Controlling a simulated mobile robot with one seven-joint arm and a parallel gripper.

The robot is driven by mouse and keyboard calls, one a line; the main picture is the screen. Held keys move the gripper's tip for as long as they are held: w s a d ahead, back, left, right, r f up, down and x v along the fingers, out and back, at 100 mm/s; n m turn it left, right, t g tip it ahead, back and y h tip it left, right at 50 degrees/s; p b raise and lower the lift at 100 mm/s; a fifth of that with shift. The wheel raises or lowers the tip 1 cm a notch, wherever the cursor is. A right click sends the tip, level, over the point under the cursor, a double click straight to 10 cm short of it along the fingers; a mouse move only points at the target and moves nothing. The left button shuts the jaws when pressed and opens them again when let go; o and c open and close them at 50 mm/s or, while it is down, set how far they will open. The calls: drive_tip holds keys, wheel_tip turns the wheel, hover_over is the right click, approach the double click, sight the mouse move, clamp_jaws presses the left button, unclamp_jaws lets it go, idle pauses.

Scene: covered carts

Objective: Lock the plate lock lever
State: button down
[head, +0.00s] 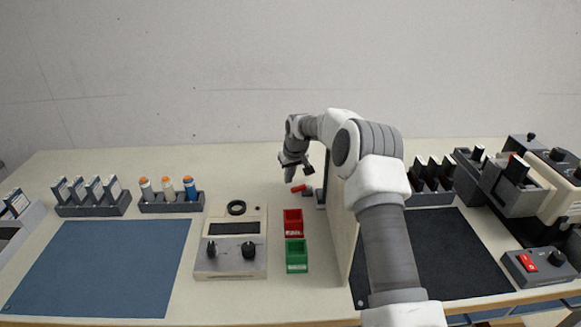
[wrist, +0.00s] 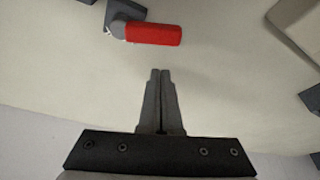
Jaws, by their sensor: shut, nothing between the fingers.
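The lever has a red handle (head: 298,188) and a dark grey base, low on the pale table behind the red bin, beside the upright panel. In the wrist view the red handle (wrist: 154,34) points right from its grey pivot, ahead of my fingertips. My gripper (head: 293,173) is above and slightly behind the lever in the head view. In the wrist view my gripper (wrist: 160,72) has its two fingers together and empty, with a gap between the tips and the handle. Whether the lever is locked cannot be told.
An upright panel (head: 344,225) stands right of the lever, partly hidden by my arm. A red bin (head: 293,216) and a green bin (head: 296,268) stand in front, beside a control box (head: 231,262). Bottle rack (head: 172,205) and blue mat (head: 100,265) lie left.

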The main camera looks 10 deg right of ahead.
sight(301, 189)
drive_tip(key=shift+s+d+r, duration=0.15)
drive_tip(key=shift+s+d, duration=0.15)
drive_tip(key=shift+s, duration=0.55)
drive_tip(key=shift+s+d+r, duration=0.15)
drive_tip(key=shift+s+d, duration=0.1)
drive_tip(key=shift+s, duration=0.55)
